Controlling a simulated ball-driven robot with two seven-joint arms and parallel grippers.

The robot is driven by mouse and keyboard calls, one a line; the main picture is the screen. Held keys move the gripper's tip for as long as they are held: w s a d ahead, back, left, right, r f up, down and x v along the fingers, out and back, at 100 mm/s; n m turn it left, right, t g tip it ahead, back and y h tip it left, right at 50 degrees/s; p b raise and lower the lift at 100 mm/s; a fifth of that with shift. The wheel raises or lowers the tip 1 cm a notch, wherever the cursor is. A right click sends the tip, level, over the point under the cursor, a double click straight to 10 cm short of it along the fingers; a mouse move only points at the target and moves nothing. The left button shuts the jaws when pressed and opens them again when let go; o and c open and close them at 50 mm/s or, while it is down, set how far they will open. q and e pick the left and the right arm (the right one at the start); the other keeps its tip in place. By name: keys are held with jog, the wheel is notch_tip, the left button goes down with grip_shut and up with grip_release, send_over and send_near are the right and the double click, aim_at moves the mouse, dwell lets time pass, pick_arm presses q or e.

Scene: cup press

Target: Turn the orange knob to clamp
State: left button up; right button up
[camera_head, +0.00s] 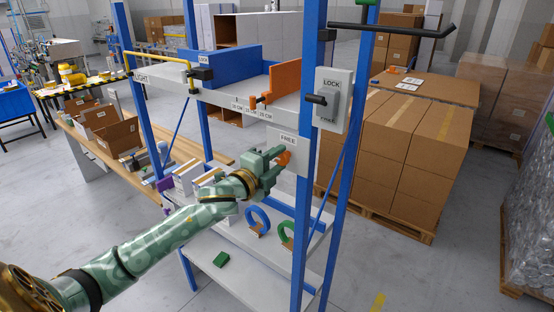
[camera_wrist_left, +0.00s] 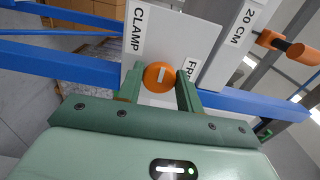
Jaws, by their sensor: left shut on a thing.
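The orange knob (camera_wrist_left: 159,77) sits on a white panel (camera_wrist_left: 172,40) with the labels CLAMP and FREE, FREE partly covered. A pale mark on the knob stands nearly upright in the left wrist view. My left gripper (camera_wrist_left: 160,88) has its green fingers on both sides of the knob and is shut on it. In the head view the left gripper (camera_head: 276,162) reaches the panel (camera_head: 290,150), and only a bit of the orange knob (camera_head: 284,158) shows. The right gripper is not in view.
A grey LOCK switch box (camera_head: 332,100) hangs on a blue post right of the panel. An orange stop (camera_head: 284,82) and a blue block (camera_head: 228,66) are on the shelf above. Blue and green rings (camera_head: 257,219) stand on the lower shelf.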

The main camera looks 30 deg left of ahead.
pick_arm(q)
jog(key=o, duration=1)
jog(key=shift+c, duration=0.2)
jog(key=s+a+b, duration=0.1)
jog(key=s+b, duration=0.2)
jog(key=s, duration=1.3)
jog(key=shift+s+a+b, duration=0.15)
jog(key=shift+a+b, duration=0.05)
jog(key=shift+b, duration=0.15)
